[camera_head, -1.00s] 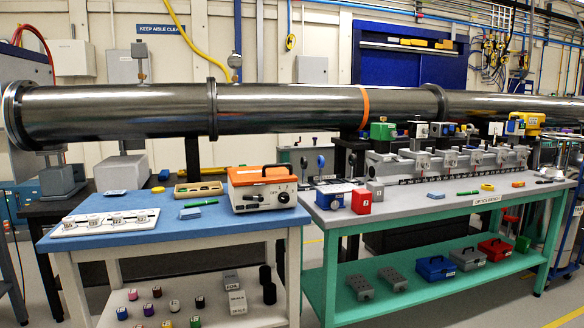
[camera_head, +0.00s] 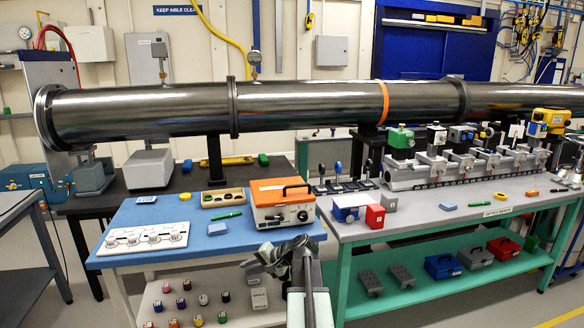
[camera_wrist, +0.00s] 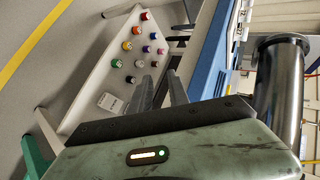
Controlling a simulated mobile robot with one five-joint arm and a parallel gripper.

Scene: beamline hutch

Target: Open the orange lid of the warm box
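The warm box (camera_head: 283,218) is a white case with a dark knob on its front, at the right end of the blue bench top. Its orange lid (camera_head: 268,188) lies shut on top, with a black handle at the right. My gripper (camera_head: 262,262) is in front of the bench, below and in front of the box, touching nothing that I can see. In the wrist view its two fingers (camera_wrist: 160,82) stand apart with nothing between them. The wrist view points toward the lower shelf and does not show the warm box.
On the blue bench top (camera_head: 215,243) are a white holder strip (camera_head: 145,238), a wooden tray (camera_head: 224,198), a green marker (camera_head: 228,215) and a blue block (camera_head: 217,229). Several coloured caps stand on the lower shelf. The green-framed optics bench (camera_head: 345,237) is close on the right. A steel pipe (camera_head: 150,113) runs behind.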

